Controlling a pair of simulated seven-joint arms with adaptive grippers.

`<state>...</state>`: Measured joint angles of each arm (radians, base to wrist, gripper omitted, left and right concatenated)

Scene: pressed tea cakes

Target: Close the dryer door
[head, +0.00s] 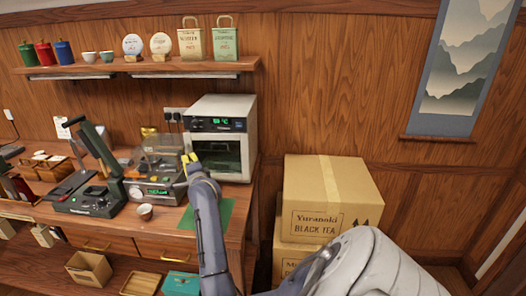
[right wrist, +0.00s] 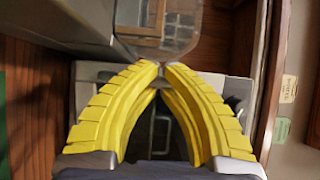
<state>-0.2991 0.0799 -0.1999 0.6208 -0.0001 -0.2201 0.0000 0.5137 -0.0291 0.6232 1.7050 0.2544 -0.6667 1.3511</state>
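The dryer, a cream-white box (head: 222,112) with a green-lit display, stands at the right end of the counter in the head view. Its front (head: 218,152) shows a dark window area; I cannot tell how far the door stands open. My right gripper (head: 189,158) has yellow fingers and is just left of the dryer front. In the right wrist view its fingertips (right wrist: 160,66) meet with nothing visible between them. Behind them is a pale housing with a dark opening and a handle, partly hidden by the fingers. My left gripper is not in view.
A device with a clear cover (head: 160,145) stands close left of the dryer. A green mat (head: 222,222) lies in front. Cardboard boxes (head: 325,200) stand to the right; a shelf (head: 130,68) runs above.

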